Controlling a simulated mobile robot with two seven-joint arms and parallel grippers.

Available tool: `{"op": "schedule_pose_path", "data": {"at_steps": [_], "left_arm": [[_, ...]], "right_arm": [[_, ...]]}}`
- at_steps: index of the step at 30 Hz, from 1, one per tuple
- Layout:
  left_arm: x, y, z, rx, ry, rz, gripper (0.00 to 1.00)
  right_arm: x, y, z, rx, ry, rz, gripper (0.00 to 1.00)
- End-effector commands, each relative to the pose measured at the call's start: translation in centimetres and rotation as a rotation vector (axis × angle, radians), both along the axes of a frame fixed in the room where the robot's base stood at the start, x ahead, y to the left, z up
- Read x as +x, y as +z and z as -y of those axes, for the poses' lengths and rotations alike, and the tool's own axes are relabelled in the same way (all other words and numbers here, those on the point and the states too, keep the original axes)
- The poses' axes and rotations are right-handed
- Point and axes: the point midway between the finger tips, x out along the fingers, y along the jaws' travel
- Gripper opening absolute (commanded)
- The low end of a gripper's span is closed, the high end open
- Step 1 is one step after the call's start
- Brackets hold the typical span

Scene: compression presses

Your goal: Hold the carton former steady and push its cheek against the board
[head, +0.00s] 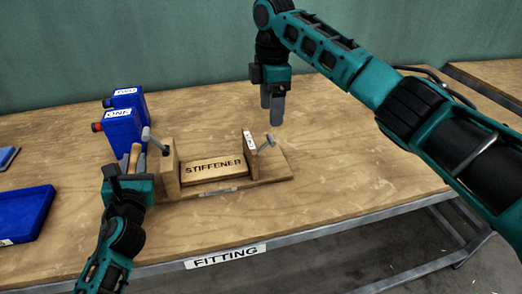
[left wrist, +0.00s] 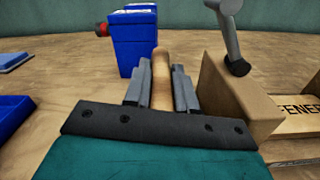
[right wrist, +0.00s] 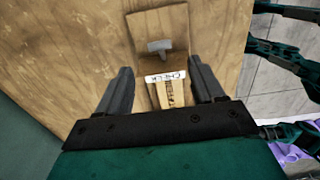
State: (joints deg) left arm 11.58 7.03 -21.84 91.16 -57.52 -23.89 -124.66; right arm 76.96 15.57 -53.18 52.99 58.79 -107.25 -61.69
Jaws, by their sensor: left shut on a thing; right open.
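The carton former is a wooden fixture with a base (head: 272,172), an upright block (head: 168,172) on the left and a cheek (head: 250,144) with a white label on the right. The board (head: 212,169), marked STIFFENER, lies between them. I cannot tell whether cheek and board touch. My left gripper (left wrist: 161,85) is shut on an upright wooden handle (left wrist: 162,62) left of the block. My right gripper (head: 271,103) is open and empty, pointing down above and behind the cheek. The right wrist view shows the cheek's label (right wrist: 166,76) between its fingers, further down.
A blue tray (head: 24,212) lies at the left. Grey levers (head: 267,143) stand on the fixture's two ends. The table front edge bears a FITTING label (head: 225,256). Table right of the fixture is clear.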

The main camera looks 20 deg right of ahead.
Motion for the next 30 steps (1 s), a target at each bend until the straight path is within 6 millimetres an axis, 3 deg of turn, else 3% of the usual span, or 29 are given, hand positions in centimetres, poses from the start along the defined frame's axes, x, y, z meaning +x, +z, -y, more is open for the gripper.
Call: {"op": "schedule_pose_path", "data": {"at_steps": [4,12,13,21,30], "left_arm": [[-0.03,-0.15,-0.02,0.005,0.001,-0.002,0.0],[-0.03,-0.15,-0.03,0.005,0.002,-0.003,0.0],[-0.03,-0.15,-0.02,0.005,0.002,-0.003,0.27],[-0.01,-0.07,-0.01,0.002,0.0,-0.001,0.53],[-0.15,-0.03,-0.02,0.001,0.0,0.0,0.55]], "right_arm": [[-0.01,1.06,-0.01,0.0,0.0,0.0,0.68],[-0.01,1.19,0.0,0.0,0.0,-0.001,0.68],[-0.01,1.19,0.0,0.0,0.0,-0.001,0.68],[-0.01,1.16,0.01,0.0,0.0,-0.001,0.68],[-0.01,1.15,0.02,0.0,-0.001,-0.001,0.68]]}}
